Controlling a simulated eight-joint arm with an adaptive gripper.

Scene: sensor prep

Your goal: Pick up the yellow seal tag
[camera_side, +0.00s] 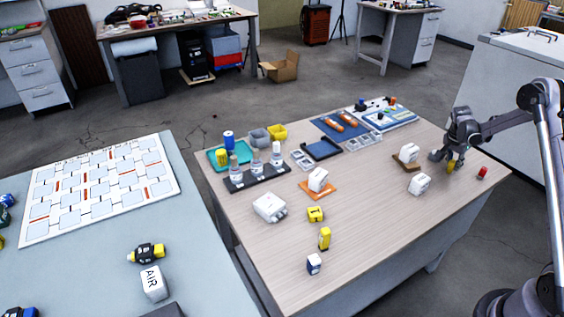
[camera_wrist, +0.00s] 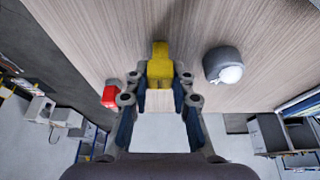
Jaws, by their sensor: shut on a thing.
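The yellow seal tag (camera_side: 451,166) is at the right end of the wooden table in the side view. My gripper (camera_side: 450,160) points down and is shut on the tag, with a finger on each side in the wrist view (camera_wrist: 160,78). I cannot tell whether the tag touches the table or is just above it.
A red piece (camera_side: 482,172) lies close on the right; the wrist view shows it at left (camera_wrist: 110,96). A grey round piece with a white dome (camera_wrist: 226,68) is close on the other side.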

